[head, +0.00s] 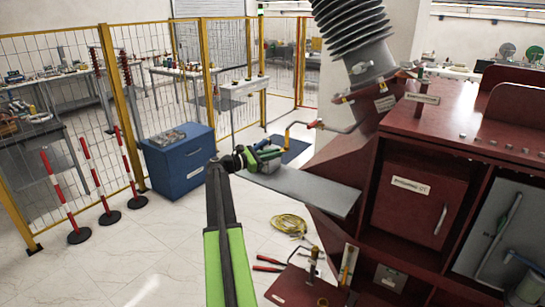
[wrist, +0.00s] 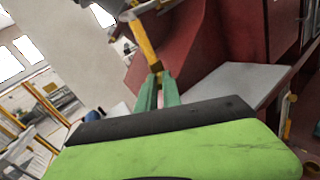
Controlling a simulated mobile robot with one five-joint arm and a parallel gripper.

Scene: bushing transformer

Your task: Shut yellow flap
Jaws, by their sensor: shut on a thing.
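The yellow flap shows in the wrist view as a narrow yellow bar (wrist: 143,40) slanting up from my fingertips toward a grey part. My gripper (head: 270,151) is at that end, left of the housing and above the grey shelf. In the wrist view my green fingers (wrist: 158,76) are closed around the lower end of the yellow bar.
A flat grey shelf (head: 318,190) juts from the red housing (head: 436,110) just below my gripper. A blue cabinet (head: 178,165) and red-white posts (head: 60,190) stand left before a yellow mesh fence. A coiled yellow cable (head: 289,225) lies on the floor.

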